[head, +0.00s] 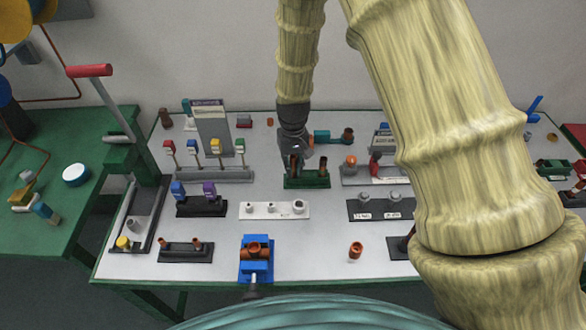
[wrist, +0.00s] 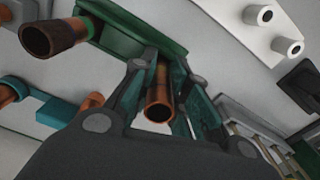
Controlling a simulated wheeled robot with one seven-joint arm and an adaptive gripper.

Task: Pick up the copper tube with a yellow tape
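A green holder (head: 306,181) stands on the white table near the middle, with copper tubes upright in it. My gripper (head: 297,162) points down at the holder's left side. In the wrist view, a copper tube (wrist: 160,106) stands between my gripper's fingers (wrist: 164,75), its open end toward the camera. I cannot tell whether the fingers press on it. A second copper tube (wrist: 60,37) with a green band stands to the left in the same holder, outside the fingers. It also shows in the head view (head: 323,166). I can make out no yellow tape on either tube.
A white holder (head: 272,210) stands just in front and a dark holder (head: 370,210) to the right. A blue vise (head: 256,255) and a short copper fitting (head: 356,250) are near the front edge. A lever tool (head: 125,160) stands at left. My arm hides the table's right part.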

